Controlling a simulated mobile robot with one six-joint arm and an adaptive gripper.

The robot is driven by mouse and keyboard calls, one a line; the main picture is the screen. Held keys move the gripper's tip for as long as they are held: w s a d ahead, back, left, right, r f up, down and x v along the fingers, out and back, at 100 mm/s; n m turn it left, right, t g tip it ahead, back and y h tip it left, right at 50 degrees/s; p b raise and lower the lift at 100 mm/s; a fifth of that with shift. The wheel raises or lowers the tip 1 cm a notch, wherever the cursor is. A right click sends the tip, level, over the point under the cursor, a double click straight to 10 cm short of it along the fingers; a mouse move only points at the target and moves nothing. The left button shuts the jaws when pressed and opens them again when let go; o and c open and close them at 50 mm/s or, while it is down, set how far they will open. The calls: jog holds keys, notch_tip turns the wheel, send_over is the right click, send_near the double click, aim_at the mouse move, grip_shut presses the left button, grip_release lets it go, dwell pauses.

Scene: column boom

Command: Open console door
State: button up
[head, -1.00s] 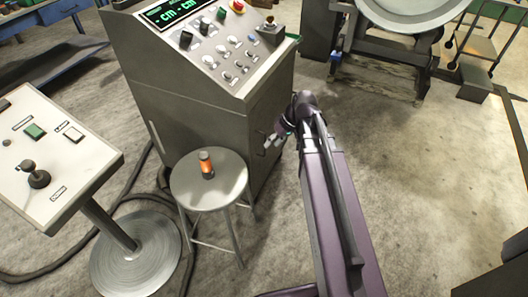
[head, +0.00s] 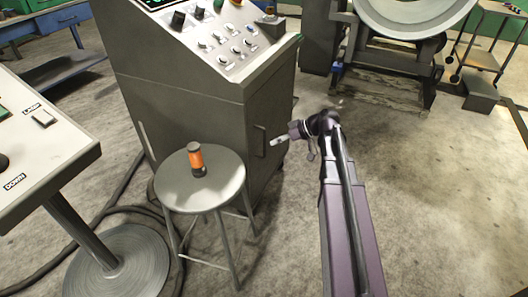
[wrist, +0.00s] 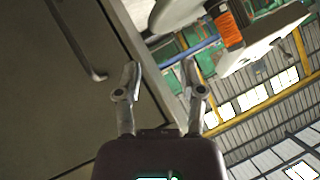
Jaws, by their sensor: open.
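The grey console (head: 190,110) stands left of my arm in the head view, its sloped control panel on top. Its door (head: 268,135) is on the right side face and looks shut. The door's bar handle (head: 260,142) is near that face's left edge. In the wrist view the door (wrist: 50,110) fills the left side, with the bent handle (wrist: 88,50) up and left of my fingers. My gripper (head: 276,141) is open and empty beside the handle, which is not between its fingers (wrist: 165,78). I cannot tell how far off the door they are.
A round stool (head: 201,180) with an orange and black cylinder (head: 196,160) on it stands close by the console's front. A control pedestal (head: 40,150) is at the left, with cables on the floor. The floor (head: 430,200) on the right is clear.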

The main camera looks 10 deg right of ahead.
aim_at(264, 141)
jog(key=w+d+f+n+t+y+b, duration=0.4)
jog(key=w+d+f+b, duration=0.3)
jog(key=b, duration=1.2)
jog(key=shift+d+f+n+y, duration=0.3)
jog(key=shift+d+f+y, duration=0.3)
jog(key=shift+d+f, duration=1.2)
jog(key=shift+w+a, duration=0.1)
jog(key=shift+a, duration=0.1)
jog(key=shift+x, duration=6.8)
jog(key=shift+w+d, duration=0.1)
grip_shut()
